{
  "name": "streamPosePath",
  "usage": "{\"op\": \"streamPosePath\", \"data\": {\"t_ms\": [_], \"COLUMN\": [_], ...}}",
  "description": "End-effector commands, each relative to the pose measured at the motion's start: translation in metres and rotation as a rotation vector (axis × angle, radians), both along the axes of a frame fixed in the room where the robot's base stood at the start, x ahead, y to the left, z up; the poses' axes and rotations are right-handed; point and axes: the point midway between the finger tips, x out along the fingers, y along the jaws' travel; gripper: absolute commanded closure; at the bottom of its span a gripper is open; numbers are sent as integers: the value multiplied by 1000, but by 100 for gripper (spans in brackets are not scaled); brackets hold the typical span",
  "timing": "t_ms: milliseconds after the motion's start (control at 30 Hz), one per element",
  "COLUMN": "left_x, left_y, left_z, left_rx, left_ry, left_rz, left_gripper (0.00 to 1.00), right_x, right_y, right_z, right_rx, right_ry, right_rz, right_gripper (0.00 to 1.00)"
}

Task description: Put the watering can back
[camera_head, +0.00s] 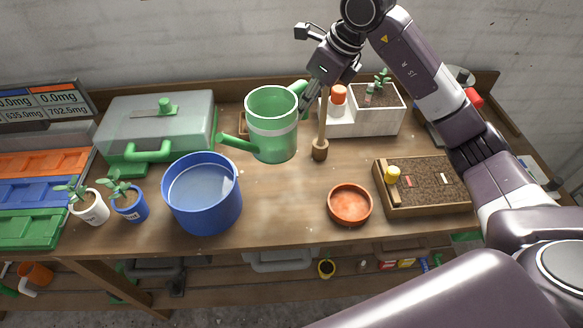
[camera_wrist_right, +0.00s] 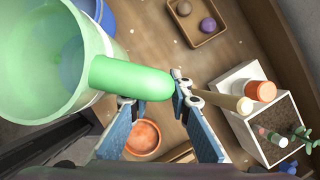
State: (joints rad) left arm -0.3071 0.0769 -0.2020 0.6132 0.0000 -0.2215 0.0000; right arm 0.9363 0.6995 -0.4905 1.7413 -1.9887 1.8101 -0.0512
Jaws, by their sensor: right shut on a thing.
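The green watering can (camera_head: 272,137) with a pale band is in the middle of the head view, its spout pointing left toward the blue bucket. My right gripper (camera_head: 309,98) is shut on its handle at the can's right side. The right wrist view shows the fingers (camera_wrist_right: 153,96) around the green handle (camera_wrist_right: 130,78), with the can body (camera_wrist_right: 45,55) at upper left. The can looks upright and raised above the wooden workbench (camera_head: 285,205). My left gripper is not in view.
The blue bucket (camera_head: 203,212) of water stands left of the can. A wooden-handled tool (camera_head: 321,150) and a white planter box (camera_head: 370,128) stand right of it. A terracotta saucer (camera_head: 350,221) and seed tray (camera_head: 425,210) lie nearer the front. A green-grey case (camera_head: 158,115) is behind left.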

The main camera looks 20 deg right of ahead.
Motion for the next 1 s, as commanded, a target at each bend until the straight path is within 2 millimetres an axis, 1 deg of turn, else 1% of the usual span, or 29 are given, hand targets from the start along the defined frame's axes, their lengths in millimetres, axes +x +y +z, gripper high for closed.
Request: {"op": "streamPosePath", "data": {"t_ms": [33, 300, 400, 500, 667, 767, 900, 1000], "left_x": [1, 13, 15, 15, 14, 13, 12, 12], "left_y": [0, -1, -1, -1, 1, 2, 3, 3], "left_z": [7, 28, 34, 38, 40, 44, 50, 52], "left_rx": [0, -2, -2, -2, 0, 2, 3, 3], "left_ry": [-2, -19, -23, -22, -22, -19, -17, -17], "left_rz": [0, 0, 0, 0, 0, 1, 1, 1], "left_gripper": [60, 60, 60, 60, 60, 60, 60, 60], "right_x": [-2, -2, -1, -1, 0, -1, 0, 0], "right_y": [1, 1, 1, 1, 0, 1, 1, 0], "right_z": [-10, -79, -101, -117, -130, -141, -161, -170], "right_rx": [2, 1, 0, -1, -1, -1, 0, -2], "right_ry": [5, 5, 1, -1, -5, -2, -2, -4], "right_rz": [1, 1, 0, 1, 2, 1, 0, 2], "right_gripper": [100, 100, 100, 100, 100, 100, 100, 100]}}
